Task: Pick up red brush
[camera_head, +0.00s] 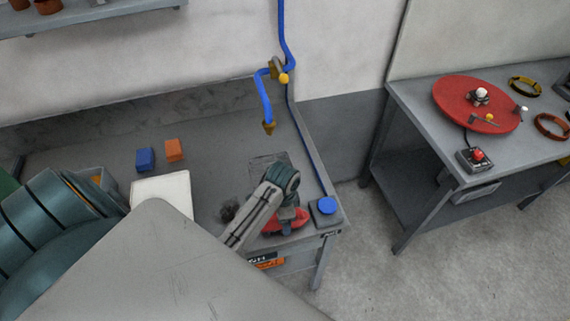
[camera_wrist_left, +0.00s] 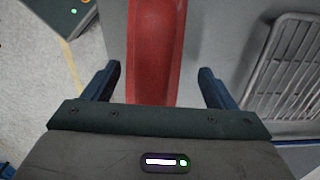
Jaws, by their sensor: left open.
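The red brush (camera_head: 287,222) lies at the front right of the grey workbench, partly hidden under my left gripper in the head view. In the left wrist view, its long red handle (camera_wrist_left: 153,45) runs between my two fingers. My left gripper (camera_wrist_left: 160,72) is open, with a finger on each side of the handle and a visible gap on both sides. The gripper's own fingers are hard to make out in the head view. My right gripper does not show.
A metal grate (camera_wrist_left: 292,60) lies right of the handle. A blue button (camera_head: 327,206) sits at the bench corner. Blue (camera_head: 145,159) and orange (camera_head: 175,150) blocks are at the back. A blue pipe (camera_head: 283,35) rises behind. Another table (camera_head: 430,120) stands right.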

